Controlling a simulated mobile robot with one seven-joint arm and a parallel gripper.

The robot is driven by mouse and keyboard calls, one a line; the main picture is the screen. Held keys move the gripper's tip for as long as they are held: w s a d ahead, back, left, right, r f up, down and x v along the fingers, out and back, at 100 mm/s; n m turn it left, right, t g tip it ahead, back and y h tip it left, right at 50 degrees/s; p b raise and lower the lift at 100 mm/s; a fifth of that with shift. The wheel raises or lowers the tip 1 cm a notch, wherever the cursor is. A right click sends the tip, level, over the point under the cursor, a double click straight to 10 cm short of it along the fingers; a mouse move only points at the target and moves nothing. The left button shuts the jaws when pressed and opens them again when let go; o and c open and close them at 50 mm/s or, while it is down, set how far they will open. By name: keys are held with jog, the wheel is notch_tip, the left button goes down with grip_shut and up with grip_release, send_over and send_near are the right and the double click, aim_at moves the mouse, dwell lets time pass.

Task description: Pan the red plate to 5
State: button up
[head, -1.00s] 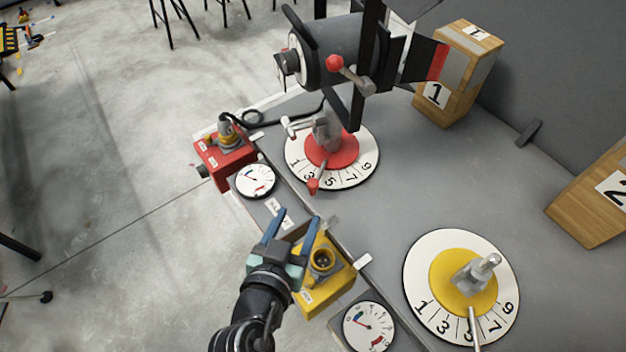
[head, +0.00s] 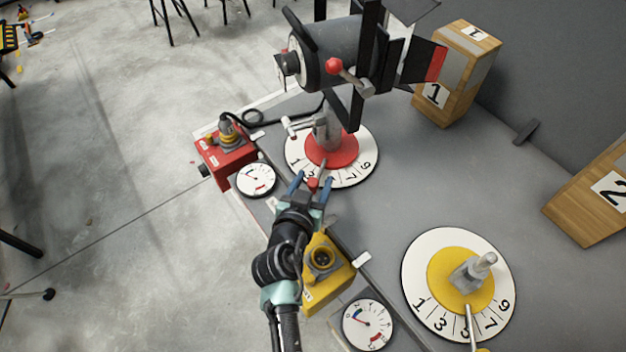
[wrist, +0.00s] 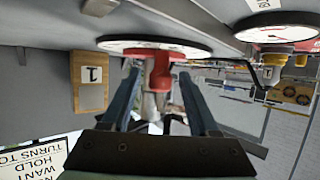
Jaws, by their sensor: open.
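The red plate (head: 343,153) is a disc at the centre of a white numbered dial (head: 369,150). Its handle runs to the dial's near edge, between 3 and where the 5 is hidden by my gripper. The handle ends in a red knob (head: 313,183). My gripper (head: 313,186) is open, with one blue finger on each side of the knob. In the wrist view the knob (wrist: 160,75) shows between the spread fingers (wrist: 160,92). I cannot tell whether either finger touches it.
The lamp (head: 335,55) stands on the red plate, over the dial. A red socket box (head: 228,160) and a gauge (head: 256,179) are left. A yellow box (head: 335,285) lies under my arm, and a yellow-plate dial (head: 420,265) at right. Wooden block 1 (head: 455,85) stands behind.

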grip_shut()
dwell(0.3)
dwell(1.1)
